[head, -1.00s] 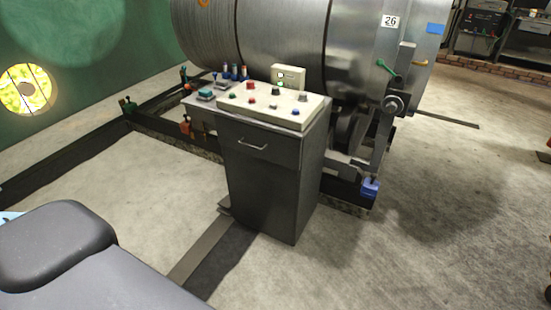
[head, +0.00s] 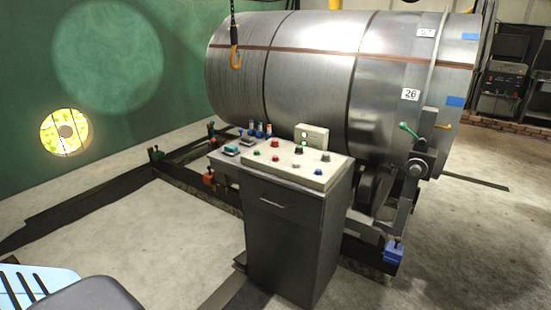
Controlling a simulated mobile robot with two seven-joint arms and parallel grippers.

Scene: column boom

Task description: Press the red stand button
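A dark grey console cabinet (head: 285,235) stands in the middle with a sloped, pale control panel (head: 322,180) on top. The panel carries several small knobs and buttons. Two look red: a larger one (head: 275,143) near the back left edge and a smaller one (head: 275,158) in front of it. I cannot tell from their labels which is the stand button. A small beige box (head: 312,136) stands behind the panel. Neither of my grippers is in view.
A large steel drum marked 26 (head: 310,65) lies on a dark frame behind the console. A hook (head: 235,56) hangs at the drum's left. A blue block (head: 394,252) sits low at the right. Concrete floor (head: 150,230) is open left and right of the console.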

